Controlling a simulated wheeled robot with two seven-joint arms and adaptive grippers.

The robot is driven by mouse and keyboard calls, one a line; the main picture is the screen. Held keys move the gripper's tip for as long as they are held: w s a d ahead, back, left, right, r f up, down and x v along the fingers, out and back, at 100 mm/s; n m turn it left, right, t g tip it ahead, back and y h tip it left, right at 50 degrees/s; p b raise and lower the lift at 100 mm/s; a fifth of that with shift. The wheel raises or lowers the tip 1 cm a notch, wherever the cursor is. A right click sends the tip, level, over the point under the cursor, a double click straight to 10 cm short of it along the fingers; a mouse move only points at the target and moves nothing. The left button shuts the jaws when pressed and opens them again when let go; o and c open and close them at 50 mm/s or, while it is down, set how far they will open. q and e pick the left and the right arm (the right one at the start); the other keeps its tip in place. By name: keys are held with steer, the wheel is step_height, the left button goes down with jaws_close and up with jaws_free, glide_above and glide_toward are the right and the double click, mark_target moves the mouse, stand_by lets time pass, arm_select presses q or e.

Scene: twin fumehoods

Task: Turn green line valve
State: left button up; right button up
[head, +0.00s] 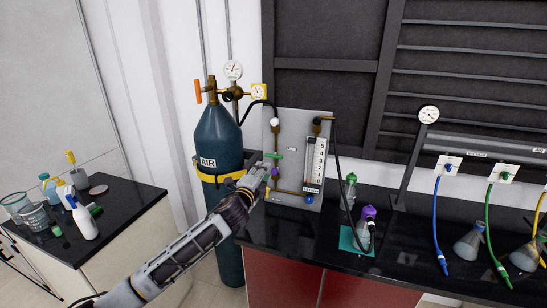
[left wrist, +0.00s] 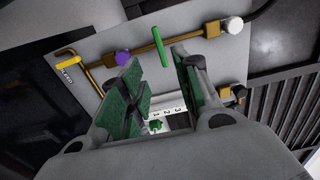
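A green valve handle (head: 273,156) sits on the brass piping of the grey flowmeter panel (head: 296,126). In the left wrist view the green handle (left wrist: 158,46) is a narrow bar standing out from the brass pipe. My left gripper (head: 264,172) is in front of the panel, just below the handle in the head view. In the left wrist view its two green-padded fingers (left wrist: 152,72) are apart, with nothing between the pads. The handle shows beyond the fingertips, between them in the picture; contact is not clear. My right gripper is in neither view.
A dark blue AIR cylinder (head: 221,131) stands left of the panel. A purple knob (left wrist: 123,58) is near the handle. Capped flasks (head: 365,228) stand on the black bench to the right. Farther right, a green hose (head: 489,222) hangs from a wall outlet.

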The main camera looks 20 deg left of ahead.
mark_target(273, 157)
arm_select(q)
steer(key=shift+w+d+p, duration=0.15)
steer(key=shift+w+p, duration=0.35)
steer(key=shift+w, duration=2.8)
steer(key=shift+w+d+p, duration=0.1)
steer(key=shift+w+p, duration=0.35)
steer(key=shift+w, duration=2.85)
jaws_close()
